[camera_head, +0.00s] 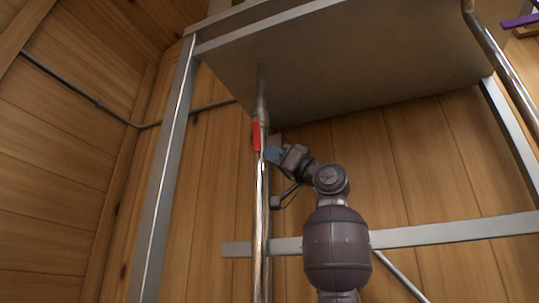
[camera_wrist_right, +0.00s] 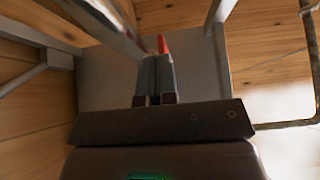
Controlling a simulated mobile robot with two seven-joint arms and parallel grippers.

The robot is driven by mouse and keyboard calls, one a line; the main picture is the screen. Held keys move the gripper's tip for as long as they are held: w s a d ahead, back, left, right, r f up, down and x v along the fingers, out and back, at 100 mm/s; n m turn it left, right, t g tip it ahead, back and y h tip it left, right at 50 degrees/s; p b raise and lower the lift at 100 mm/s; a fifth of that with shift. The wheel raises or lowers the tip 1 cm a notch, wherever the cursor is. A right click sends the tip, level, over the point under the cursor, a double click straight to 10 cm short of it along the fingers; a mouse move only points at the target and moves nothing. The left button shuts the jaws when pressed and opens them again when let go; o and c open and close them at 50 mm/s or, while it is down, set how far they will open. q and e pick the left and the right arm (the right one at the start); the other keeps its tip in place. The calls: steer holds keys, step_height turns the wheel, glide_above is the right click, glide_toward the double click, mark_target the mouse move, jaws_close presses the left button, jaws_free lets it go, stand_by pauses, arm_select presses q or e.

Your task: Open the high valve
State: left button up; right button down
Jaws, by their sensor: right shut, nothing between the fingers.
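The high valve's red handle (camera_head: 256,135) sits on a shiny vertical pipe (camera_head: 260,200) just under a large grey metal tank (camera_head: 350,60). The handle looks upright, lying along the pipe. My right gripper (camera_head: 270,154) is just right of the pipe, near the handle's lower end; I cannot tell whether it touches. In the right wrist view the right gripper (camera_wrist_right: 155,75) has its fingers together with nothing between them. The red handle (camera_wrist_right: 162,44) shows just beyond the fingertips, mostly hidden by them. My left gripper is in neither view.
A metal frame post (camera_head: 168,180) stands left of the pipe. A horizontal frame bar (camera_head: 450,230) crosses behind my right arm. Another shiny pipe (camera_head: 500,68) runs at the far right. Wooden plank walls (camera_head: 60,150) close in the back and left. There is open room between post and pipe.

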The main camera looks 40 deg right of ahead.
steer(key=b+v, duration=0.2)
steer(key=v, duration=0.8)
steer(key=shift+w, duration=0.1)
